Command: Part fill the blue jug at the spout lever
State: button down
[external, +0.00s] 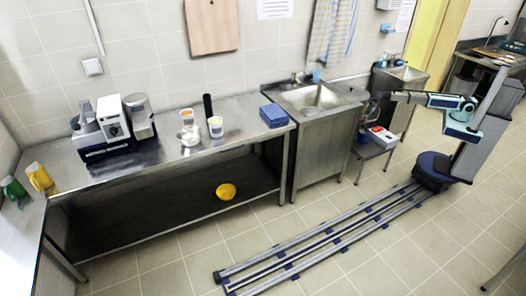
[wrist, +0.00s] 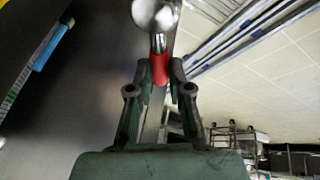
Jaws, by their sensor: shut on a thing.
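My gripper (external: 379,96) is at the right, in front of the small wash basin and above a low stand. In the wrist view its two fingers (wrist: 160,90) are shut on a red-sleeved metal piece (wrist: 160,68) with a rounded silver end pointing away. I cannot tell for sure whether this is the spout lever. A dark blue vessel (external: 363,136), possibly the blue jug, stands on the left of the low stand, below my gripper. Its inside and any water level are too small to see.
The low stand (external: 376,149) also holds a red-and-white box (external: 382,135). The steel sink unit (external: 325,135) is to its left, the small wash basin (external: 400,72) behind. The long steel worktable (external: 235,150) holds several items. Floor rails (external: 320,245) run along the front.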

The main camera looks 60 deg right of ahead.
jog(key=c, duration=1.1)
grip_release()
jog(key=v, duration=1.2)
